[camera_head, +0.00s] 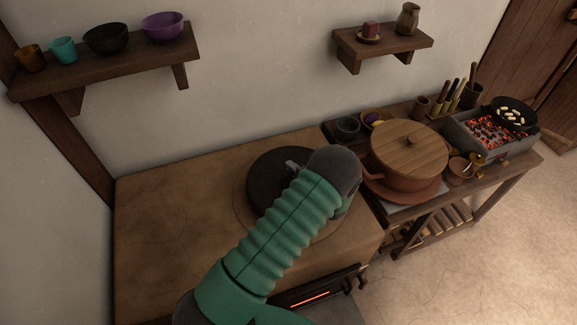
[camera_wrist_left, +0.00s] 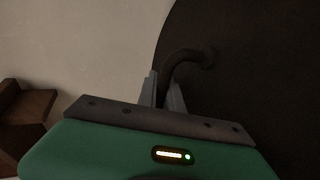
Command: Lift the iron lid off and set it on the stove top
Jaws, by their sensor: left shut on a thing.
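The iron lid (camera_head: 262,188) is a round, dark disc over the top of the clay-coloured stove (camera_head: 170,220). It also fills the right of the left wrist view (camera_wrist_left: 265,90), where its bent handle (camera_wrist_left: 180,60) shows. My left gripper (camera_head: 292,166) is shut on that handle, with one grey finger on each side of it in the left wrist view (camera_wrist_left: 163,92). My green left arm hides the lid's right and front parts. I cannot tell whether the lid rests on the stove or hangs just above it. My right gripper is in neither view.
The stove top is bare to the left of the lid. A wooden-lidded pot (camera_head: 408,150) stands on the side table to the right, beside a glowing brazier (camera_head: 490,132) with a pan (camera_head: 513,113). Wall shelves hold bowls (camera_head: 105,38) and a jug (camera_head: 408,19).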

